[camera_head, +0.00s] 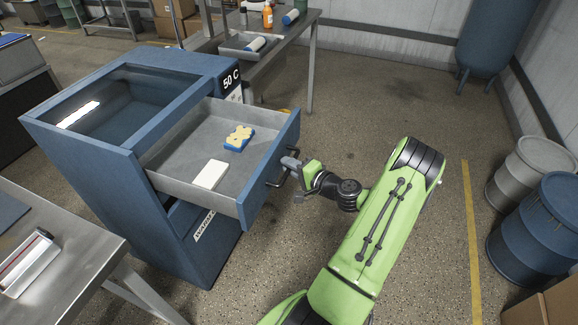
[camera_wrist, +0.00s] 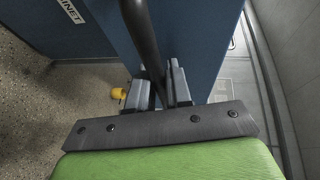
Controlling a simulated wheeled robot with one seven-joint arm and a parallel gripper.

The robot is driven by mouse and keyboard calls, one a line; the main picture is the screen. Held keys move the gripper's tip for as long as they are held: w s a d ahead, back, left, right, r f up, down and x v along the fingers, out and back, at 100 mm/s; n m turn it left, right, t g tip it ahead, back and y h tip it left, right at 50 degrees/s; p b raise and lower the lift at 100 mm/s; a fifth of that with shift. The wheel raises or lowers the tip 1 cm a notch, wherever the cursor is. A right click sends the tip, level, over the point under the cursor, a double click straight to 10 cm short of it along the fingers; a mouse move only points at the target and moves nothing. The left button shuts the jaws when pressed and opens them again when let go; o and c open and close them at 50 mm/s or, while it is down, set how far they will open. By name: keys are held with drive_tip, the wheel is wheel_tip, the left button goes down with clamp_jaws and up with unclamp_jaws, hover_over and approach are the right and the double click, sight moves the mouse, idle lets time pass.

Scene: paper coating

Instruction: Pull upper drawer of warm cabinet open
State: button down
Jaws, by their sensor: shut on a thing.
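The warm cabinet (camera_head: 135,165) is blue, with a glass top and a "50 C" label, and stands at the left in the head view. Its upper drawer (camera_head: 185,138) is pulled well out to the right. Inside lie a yellow and blue sponge-like block (camera_head: 239,138) and a white block (camera_head: 210,175). My gripper (camera_head: 289,165) is at the drawer's front and shut on its dark bar handle (camera_head: 272,181). In the wrist view the handle (camera_wrist: 143,40) runs between the fingers, in front of the blue drawer front (camera_wrist: 185,45).
A bench (camera_head: 285,45) with bottles is behind the cabinet. Blue and grey barrels (camera_head: 540,215) stand at the right. The floor between the drawer and barrels is free apart from my arm.

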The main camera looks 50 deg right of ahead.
drive_tip(key=c, duration=1.4)
unclamp_jaws()
drive_tip(key=s+a+r+p, duration=0.1)
drive_tip(key=s+r, duration=0.2)
drive_tip(key=s, duration=1.2)
drive_tip(key=shift+s+p, duration=0.25)
drive_tip(key=shift+p, duration=0.1)
